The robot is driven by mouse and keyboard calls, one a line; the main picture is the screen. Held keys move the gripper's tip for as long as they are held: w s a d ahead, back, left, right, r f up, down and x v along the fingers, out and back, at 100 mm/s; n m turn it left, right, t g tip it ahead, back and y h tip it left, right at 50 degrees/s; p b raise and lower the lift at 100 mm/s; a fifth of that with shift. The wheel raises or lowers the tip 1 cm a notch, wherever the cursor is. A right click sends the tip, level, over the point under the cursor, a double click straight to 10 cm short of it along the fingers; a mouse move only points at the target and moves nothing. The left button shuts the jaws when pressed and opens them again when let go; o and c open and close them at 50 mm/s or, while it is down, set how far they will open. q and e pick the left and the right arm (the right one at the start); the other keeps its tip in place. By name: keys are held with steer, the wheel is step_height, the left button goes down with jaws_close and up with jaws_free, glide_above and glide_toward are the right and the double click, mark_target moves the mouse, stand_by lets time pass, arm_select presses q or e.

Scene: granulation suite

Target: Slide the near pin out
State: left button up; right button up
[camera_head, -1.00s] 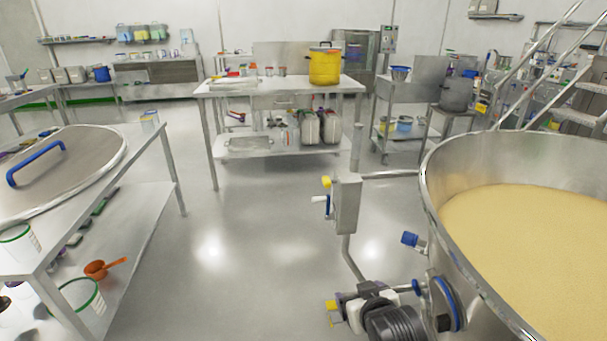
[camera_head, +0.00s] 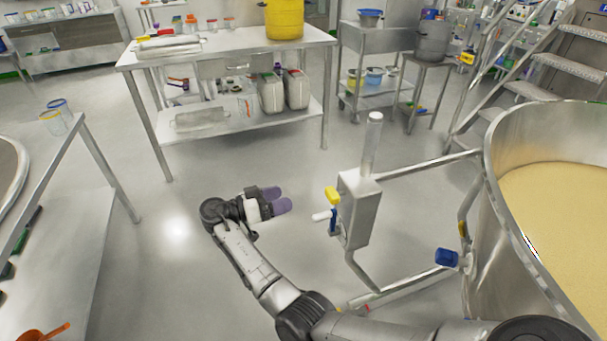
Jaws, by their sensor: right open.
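A steel box (camera_head: 358,208) stands on a post beside the big steel bowl. It carries a yellow knob (camera_head: 332,195), a white handle (camera_head: 321,216) and a blue lever (camera_head: 334,222). A blue-headed part (camera_head: 447,257) sticks out lower, near the bowl's wall. I cannot tell for sure which of these is the near pin. My right gripper (camera_head: 279,200) has purple fingertips pointing right, toward the box. It is open and empty, with a gap between it and the white handle. My left gripper is not in view.
The big steel bowl (camera_head: 510,225) holds pale yellow powder (camera_head: 560,210). A pipe frame (camera_head: 415,285) runs low between box and bowl. A steel table (camera_head: 235,50) with a yellow pot (camera_head: 284,18) stands behind. Stairs (camera_head: 540,92) rise at right.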

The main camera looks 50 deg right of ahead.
mark_target(328, 194)
steer(key=s+d+m+b, duration=0.1)
steer(key=s+d+m, duration=0.1)
steer(key=s+d, duration=0.2)
steer(key=s+d+m+g+b, duration=0.1)
steer(key=s+d+m, duration=0.2)
steer(key=s+d, duration=0.2)
steer(key=shift+s+b, duration=0.1)
steer(key=shift+b, duration=0.3)
steer(key=shift+s+d+r, duration=0.1)
steer(key=shift+s+d, duration=0.4)
steer(key=shift+d, duration=0.05)
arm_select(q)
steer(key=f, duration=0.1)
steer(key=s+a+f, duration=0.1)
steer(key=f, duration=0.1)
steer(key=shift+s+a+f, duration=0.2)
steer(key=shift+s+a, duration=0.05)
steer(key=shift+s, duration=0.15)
arm_select(e)
steer(key=shift+d, duration=0.1)
